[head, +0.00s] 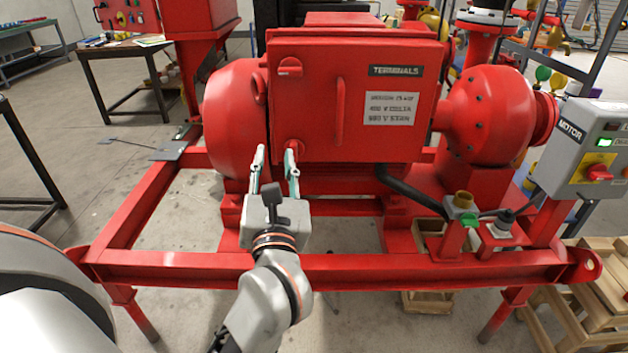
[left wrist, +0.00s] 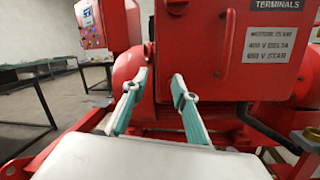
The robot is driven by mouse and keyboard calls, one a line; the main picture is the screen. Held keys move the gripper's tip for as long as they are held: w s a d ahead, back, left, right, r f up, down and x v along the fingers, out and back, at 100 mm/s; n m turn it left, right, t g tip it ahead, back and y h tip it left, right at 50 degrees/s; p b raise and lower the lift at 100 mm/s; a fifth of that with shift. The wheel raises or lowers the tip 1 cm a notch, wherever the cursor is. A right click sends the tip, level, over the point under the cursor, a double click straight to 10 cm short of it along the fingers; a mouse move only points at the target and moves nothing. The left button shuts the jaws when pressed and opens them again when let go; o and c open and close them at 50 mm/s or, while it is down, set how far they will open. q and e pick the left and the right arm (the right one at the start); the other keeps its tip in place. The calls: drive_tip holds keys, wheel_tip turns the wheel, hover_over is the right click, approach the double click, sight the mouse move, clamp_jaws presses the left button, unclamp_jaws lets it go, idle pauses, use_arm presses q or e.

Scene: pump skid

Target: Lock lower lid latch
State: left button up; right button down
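The red terminal box lid (head: 330,110) is closed against its box and carries a TERMINALS label. The lower lid latch (head: 294,146), a small red knob, is at the lid's lower left corner. The upper latch (head: 290,67) is above it. My left gripper (head: 275,154) is open and empty, just below the lid's lower left corner. Its right fingertip overlaps the lower latch in the head view; I cannot tell whether they touch. In the left wrist view the open fingers (left wrist: 160,80) point at the box, and the lower latch is not clearly visible. My right gripper is out of view.
A red handle (head: 339,98) stands up from the lid. A black cable (head: 410,192) leaves the box at lower right. A grey MOTOR control box (head: 585,150) stands at the right.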

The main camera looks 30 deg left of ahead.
sight(294, 150)
use_arm(q)
drive_tip(key=w+a+f+n+h+b, duration=0.1)
drive_tip(key=w+f+h, duration=0.1)
drive_tip(key=w, duration=0.5)
drive_tip(key=shift+w+a+f+n+g+h, duration=0.3)
drive_tip(key=shift+w+f+h, duration=0.1)
drive_tip(key=shift+f, duration=0.35)
drive_tip(key=shift+d, duration=0.1)
clamp_jaws()
